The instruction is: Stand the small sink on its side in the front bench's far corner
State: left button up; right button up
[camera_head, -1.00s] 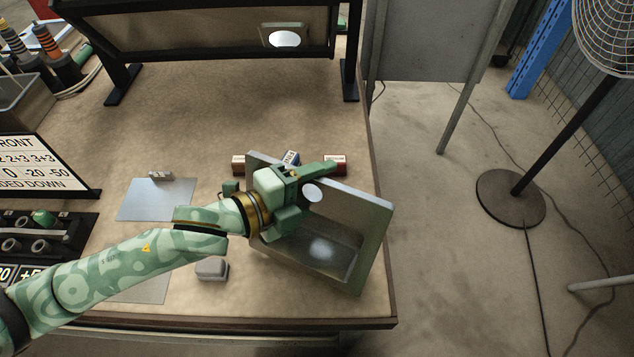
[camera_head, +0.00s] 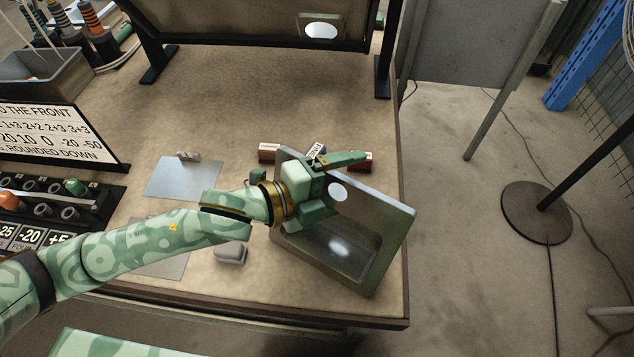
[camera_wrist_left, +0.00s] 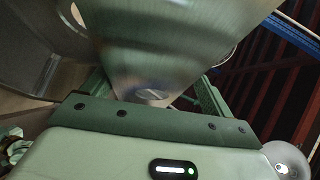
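The small sink (camera_head: 392,218) is a grey metal basin with a round hole, at the front right corner of the bench (camera_head: 225,100). It is tilted up, with its hollow side facing the head camera. My left gripper (camera_head: 325,182) has its fingers on either side of the sink's upper left part and appears shut on it. In the left wrist view, the sink's metal (camera_wrist_left: 155,50) fills the space between the fingers. Whether the sink's lower edge touches the bench is hard to tell. My right gripper is not in view.
Small boxes (camera_head: 269,152) lie behind the sink. A grey block (camera_head: 230,253) and flat metal plates (camera_head: 183,180) lie to its left. A fan stand (camera_head: 537,213) is on the floor to the right.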

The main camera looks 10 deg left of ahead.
pick_arm(q)
jog(key=p+v, duration=0.2)
jog(key=v, duration=1.4)
jog(key=shift+p, duration=0.3)
jog(key=shift+s+a, duration=0.1)
jog(key=shift+a, duration=0.05)
